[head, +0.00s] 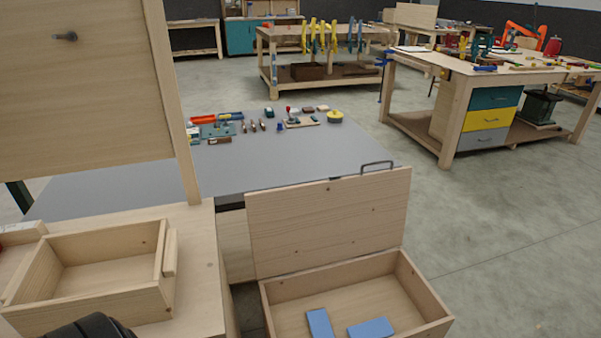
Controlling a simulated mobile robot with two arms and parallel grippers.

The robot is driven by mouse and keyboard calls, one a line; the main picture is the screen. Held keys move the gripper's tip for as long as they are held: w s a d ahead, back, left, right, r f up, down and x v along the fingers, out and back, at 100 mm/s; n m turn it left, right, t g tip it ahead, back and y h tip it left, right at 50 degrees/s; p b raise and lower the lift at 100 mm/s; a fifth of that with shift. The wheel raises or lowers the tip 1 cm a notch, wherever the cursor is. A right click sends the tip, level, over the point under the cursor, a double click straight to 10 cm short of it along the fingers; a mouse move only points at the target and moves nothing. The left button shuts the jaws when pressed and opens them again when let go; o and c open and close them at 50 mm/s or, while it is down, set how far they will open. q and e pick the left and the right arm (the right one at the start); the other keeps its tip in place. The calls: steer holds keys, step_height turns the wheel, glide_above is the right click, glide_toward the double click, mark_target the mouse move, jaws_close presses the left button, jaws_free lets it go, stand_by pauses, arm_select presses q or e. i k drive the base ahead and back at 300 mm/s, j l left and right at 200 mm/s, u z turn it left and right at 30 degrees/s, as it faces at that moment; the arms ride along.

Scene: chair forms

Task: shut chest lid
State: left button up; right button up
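The wooden chest (428,288) stands at the bottom centre-right of the head view, its front cut off by the lower edge. Its lid (328,222) is open, standing up at the back and leaning slightly away. A dark bar handle (377,166) sits on the lid's upper edge, towards the right. Two blue blocks (320,323) (371,329) lie apart on the chest floor. Neither gripper's fingers show. A rounded black part of my body shows at the bottom left, well to the left of the chest. Nothing touches the lid.
A grey table (270,165) with small tools lies behind the lid. At left, an open wooden box (100,275) sits on a wooden top beside a tall upright panel (80,90). Workbenches (490,75) stand further back. The floor (500,230) right of the chest is clear.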

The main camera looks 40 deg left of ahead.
mark_target(292, 228)
steer(key=u, duration=1)
steer(key=i+l+u, duration=0.1)
steer(key=u, duration=0.15)
steer(key=l, duration=0.1)
